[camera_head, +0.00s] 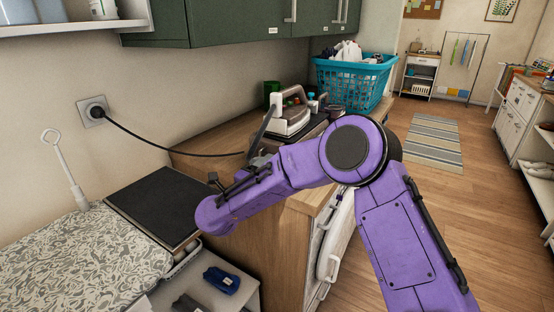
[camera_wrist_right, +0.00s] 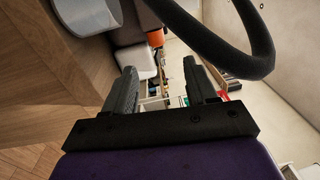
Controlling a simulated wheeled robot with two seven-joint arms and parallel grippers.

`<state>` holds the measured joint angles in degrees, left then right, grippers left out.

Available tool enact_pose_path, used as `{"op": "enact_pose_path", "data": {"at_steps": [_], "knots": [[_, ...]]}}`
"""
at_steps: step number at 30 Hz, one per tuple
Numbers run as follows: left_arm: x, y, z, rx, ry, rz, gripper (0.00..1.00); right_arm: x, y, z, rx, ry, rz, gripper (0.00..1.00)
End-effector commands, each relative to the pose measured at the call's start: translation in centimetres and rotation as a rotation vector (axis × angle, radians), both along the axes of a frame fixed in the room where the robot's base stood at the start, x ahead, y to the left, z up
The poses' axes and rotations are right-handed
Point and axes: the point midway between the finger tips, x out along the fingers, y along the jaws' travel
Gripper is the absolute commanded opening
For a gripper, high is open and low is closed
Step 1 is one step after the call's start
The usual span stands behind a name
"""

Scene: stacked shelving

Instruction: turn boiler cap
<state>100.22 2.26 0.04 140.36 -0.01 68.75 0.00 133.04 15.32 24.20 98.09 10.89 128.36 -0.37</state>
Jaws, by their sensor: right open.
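A steam iron (camera_head: 290,113) rests on a dark boiler base (camera_head: 316,128) on the wooden counter. A dark round part (camera_head: 336,109) shows at the base's right end; I cannot tell whether it is the boiler cap. My purple right arm bends across the head view in front of the counter, hiding part of it; its fingers are not clear there. In the right wrist view my right gripper (camera_wrist_right: 159,68) is open, with nothing between its fingers. My left gripper is not in view.
A black cord (camera_head: 170,147) runs from the wall socket (camera_head: 94,111) towards the iron. A thick black hose or cable (camera_wrist_right: 250,50) crosses the upper right of the wrist view. A teal laundry basket (camera_head: 352,85) stands behind the iron. Green cabinets (camera_head: 220,22) hang above.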

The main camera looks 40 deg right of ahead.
Motion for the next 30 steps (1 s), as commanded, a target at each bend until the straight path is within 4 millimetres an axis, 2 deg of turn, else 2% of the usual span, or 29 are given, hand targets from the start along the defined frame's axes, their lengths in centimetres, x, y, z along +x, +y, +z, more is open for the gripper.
{"op": "enact_pose_path", "data": {"at_steps": [9,12,17,24,25,30], "knots": [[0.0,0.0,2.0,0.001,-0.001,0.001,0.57,2.6,-6.7,0.0,0.000,0.021,-0.014,0.57],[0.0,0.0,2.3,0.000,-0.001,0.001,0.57,3.4,-8.3,0.0,-0.001,0.023,-0.011,0.57],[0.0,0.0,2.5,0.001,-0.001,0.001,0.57,4.0,-9.5,-0.1,-0.005,0.025,-0.006,0.57],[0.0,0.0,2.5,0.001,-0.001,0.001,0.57,4.2,-9.6,-0.1,-0.006,0.024,-0.003,0.57],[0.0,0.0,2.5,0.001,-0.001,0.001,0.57,4.2,-9.6,-0.1,-0.006,0.025,-0.004,0.53],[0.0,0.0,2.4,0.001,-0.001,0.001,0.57,4.1,-9.5,-0.1,-0.006,0.025,-0.004,0.00]]}}
